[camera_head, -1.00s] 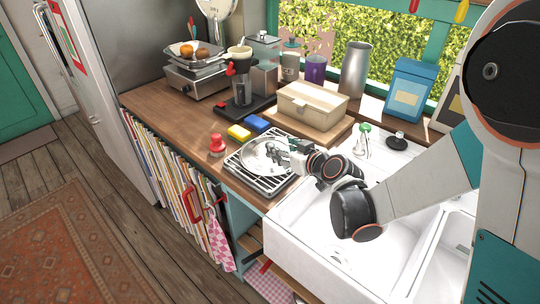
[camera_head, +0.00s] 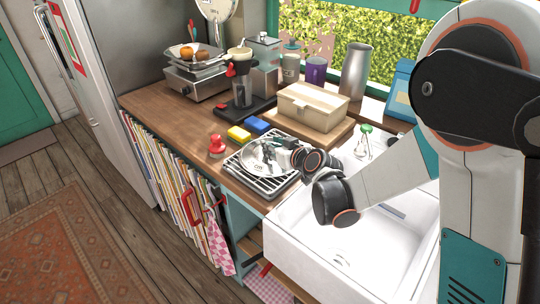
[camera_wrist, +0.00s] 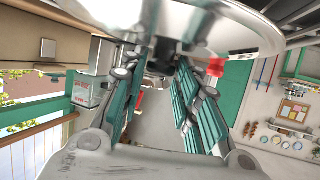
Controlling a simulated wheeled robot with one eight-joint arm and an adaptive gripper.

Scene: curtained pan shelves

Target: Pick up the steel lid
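The steel lid (camera_head: 256,160) lies by the wire rack beside the sink in the head view, shiny and partly covered by my gripper (camera_head: 276,151). In the wrist view the lid (camera_wrist: 235,32) fills the top as a large bright curved metal form, close to the fingertips. My gripper's teal-padded fingers (camera_wrist: 166,65) stand apart, with a dark knob-like part near their tips. Whether the fingers touch or hold that part cannot be told. It is also unclear whether the lid rests fully on the rack.
The dark wire rack (camera_head: 270,186) sits at the counter edge beside the white sink (camera_head: 290,222). A red duck-like item (camera_head: 217,147), a yellow sponge (camera_head: 239,134) and a blue sponge (camera_head: 257,125) are close by. A beige box (camera_head: 310,105) stands on a wooden board behind.

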